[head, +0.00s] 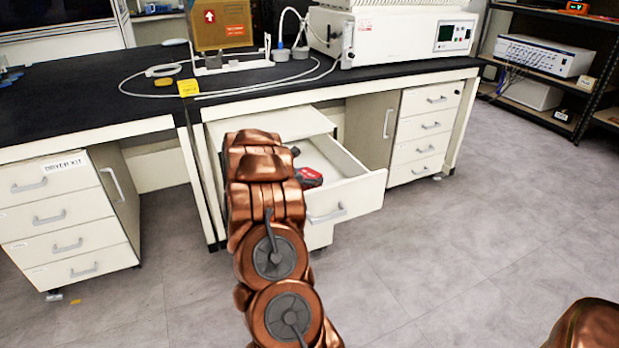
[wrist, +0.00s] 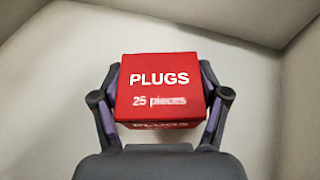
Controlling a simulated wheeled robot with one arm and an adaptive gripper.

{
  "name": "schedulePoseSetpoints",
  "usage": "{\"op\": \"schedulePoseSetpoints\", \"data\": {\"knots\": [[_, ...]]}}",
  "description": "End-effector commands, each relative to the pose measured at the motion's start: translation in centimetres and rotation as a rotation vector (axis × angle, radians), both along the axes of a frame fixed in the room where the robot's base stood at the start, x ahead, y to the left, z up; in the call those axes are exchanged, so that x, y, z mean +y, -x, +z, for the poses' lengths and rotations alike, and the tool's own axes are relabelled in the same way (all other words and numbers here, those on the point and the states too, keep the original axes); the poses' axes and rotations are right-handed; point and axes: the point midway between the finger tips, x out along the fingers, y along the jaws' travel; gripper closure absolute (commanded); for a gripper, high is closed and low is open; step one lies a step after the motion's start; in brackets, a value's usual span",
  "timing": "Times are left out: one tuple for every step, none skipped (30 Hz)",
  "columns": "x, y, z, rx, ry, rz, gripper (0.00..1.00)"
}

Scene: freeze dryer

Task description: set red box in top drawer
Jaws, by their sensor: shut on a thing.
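The red box (wrist: 162,108) is labelled "PLUGS 25 pieces" and sits between the two fingers of my gripper (wrist: 160,72) in the wrist view. The fingers press on its left and right sides. Pale drawer walls and floor surround it in that view. In the head view a small part of the red box (head: 311,179) shows beside my arm, over the pulled-out top drawer (head: 350,200). My arm hides most of the box and the drawer's left part. I cannot tell whether the box touches the drawer floor.
The black worktop (head: 80,105) runs above the drawers, with a white instrument (head: 400,35) and tubing on it. A closed drawer unit (head: 424,125) stands right of the open drawer, another (head: 65,220) at the left. The grey floor at right is clear.

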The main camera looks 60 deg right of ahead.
Motion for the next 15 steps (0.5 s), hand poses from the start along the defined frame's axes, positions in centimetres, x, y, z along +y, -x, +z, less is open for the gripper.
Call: {"op": "schedulePoseSetpoints", "data": {"knots": [[0.0,-0.02,-0.17,0.0,0.0,0.0,0.62],[0.0,-0.02,-0.22,0.0,0.0,0.0,0.62],[0.0,-0.02,-0.27,0.0,0.0,0.0,0.62],[0.0,-0.03,-0.29,0.0,0.001,0.001,0.62],[-0.01,-0.02,-0.33,0.0,0.001,0.001,0.62],[-0.01,-0.02,-0.38,0.0,0.001,0.001,0.62],[0.0,-0.03,-0.42,0.001,0.001,0.001,0.62],[-0.01,-0.03,-0.46,0.001,0.001,0.001,0.62],[-0.01,-0.03,-0.5,0.001,0.001,0.001,0.62],[-0.01,-0.03,-0.54,0.001,0.001,0.001,0.62],[-0.02,-0.03,-0.58,0.001,0.001,0.001,0.62],[-0.02,-0.03,-0.63,0.001,0.001,0.001,0.62],[-0.01,-0.03,-0.66,0.001,0.001,0.001,0.62],[-0.02,-0.03,-0.71,0.001,0.001,0.001,0.62],[-0.01,-0.02,-0.77,0.001,0.001,0.001,0.62]]}}
